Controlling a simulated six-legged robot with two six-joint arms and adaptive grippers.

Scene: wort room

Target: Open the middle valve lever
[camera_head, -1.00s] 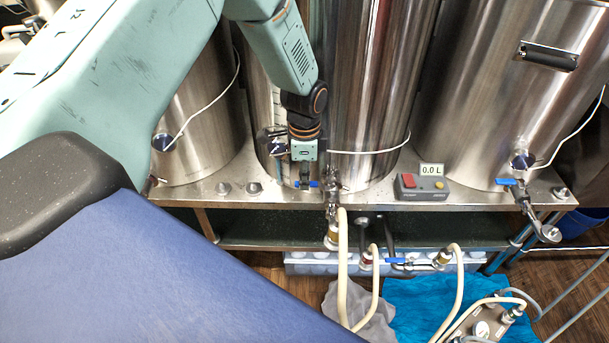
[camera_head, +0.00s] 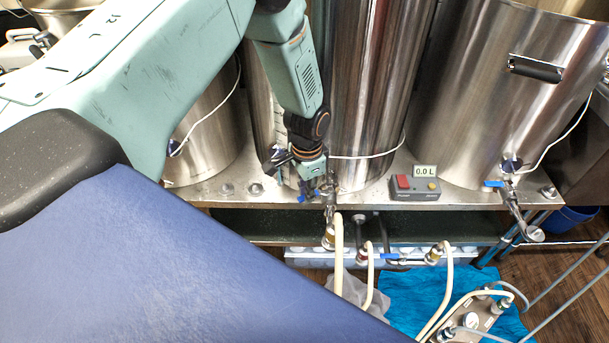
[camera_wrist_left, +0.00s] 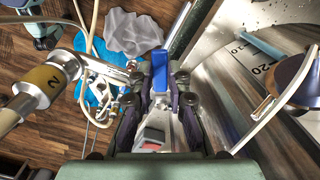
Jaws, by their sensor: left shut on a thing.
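The middle valve lever is a small blue handle (camera_head: 302,193) on the valve at the foot of the middle steel kettle (camera_head: 372,95). My left gripper (camera_head: 309,184) reaches down to it from above in the head view, its fingers just left of the valve body. In the left wrist view the blue lever (camera_wrist_left: 159,70) stands between the two dark fingers of my left gripper (camera_wrist_left: 160,88), which are shut on it. The fingers and wrist partly hide the lever in the head view. My right gripper is not in view.
A control box (camera_head: 413,187) reading 0.0 L sits right of the valve on the steel shelf. Another blue-handled valve (camera_head: 495,184) is on the right kettle. Pale hoses (camera_head: 448,285) hang below, above a blue cloth (camera_head: 400,288). My blue body covers the lower left.

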